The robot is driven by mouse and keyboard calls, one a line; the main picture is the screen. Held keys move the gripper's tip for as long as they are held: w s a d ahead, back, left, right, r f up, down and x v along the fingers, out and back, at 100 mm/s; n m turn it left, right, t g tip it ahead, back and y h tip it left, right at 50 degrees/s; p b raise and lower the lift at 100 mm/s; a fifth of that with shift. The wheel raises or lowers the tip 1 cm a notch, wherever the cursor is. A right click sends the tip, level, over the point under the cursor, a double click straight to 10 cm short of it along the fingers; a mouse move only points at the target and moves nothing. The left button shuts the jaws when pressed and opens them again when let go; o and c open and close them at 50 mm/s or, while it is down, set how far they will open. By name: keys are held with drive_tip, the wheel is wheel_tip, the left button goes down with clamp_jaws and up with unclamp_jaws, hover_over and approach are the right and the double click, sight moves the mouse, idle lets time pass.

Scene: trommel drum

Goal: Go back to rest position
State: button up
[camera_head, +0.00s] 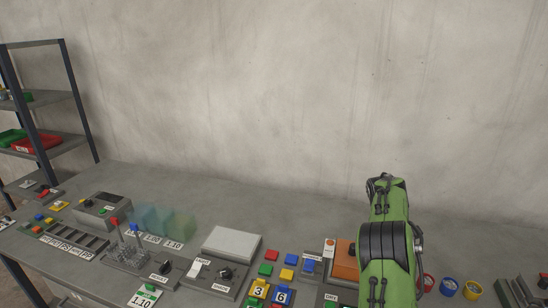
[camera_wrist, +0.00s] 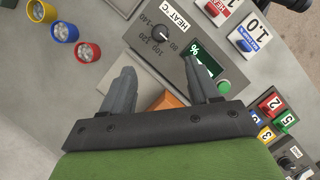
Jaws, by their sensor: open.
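My gripper (camera_wrist: 158,95) is open and empty in the wrist view, its two grey fingers apart above a grey panel (camera_wrist: 146,48) with a HEAT °C dial (camera_wrist: 164,33). An orange block-like part (camera_wrist: 170,101) shows between the fingers, partly hidden by the gripper mount. In the head view my green arm reaches over the right part of the bench (camera_head: 190,190). The gripper itself is hidden behind the arm there.
Blue and yellow cups (camera_head: 448,286) stand right of my arm. Several numbered coloured blocks (camera_head: 259,290), a grey box (camera_head: 232,243) and switch panels (camera_head: 212,275) lie left of it. A shelf rack (camera_head: 45,100) stands at the far left. The wall behind is bare.

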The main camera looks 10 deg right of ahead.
drive_tip(key=s+a+r+m+t+y, duration=0.1)
drive_tip(key=s+a+r+m+t, duration=0.2)
drive_tip(key=a+r, duration=0.55)
drive_tip(key=s+a+r+t+y, duration=0.1)
drive_tip(key=s+a+r+t, duration=0.3)
drive_tip(key=a+r, duration=0.5)
drive_tip(key=s+a+f+t, duration=0.1)
drive_tip(key=s+a+f, duration=0.1)
drive_tip(key=s+a, duration=0.3)
drive_tip(key=s+a+f+m+t, duration=0.1)
drive_tip(key=s+a, duration=0.4)
drive_tip(key=s, duration=0.7)
drive_tip(key=shift+f+m+t, duration=0.3)
drive_tip(key=shift+f, duration=0.1)
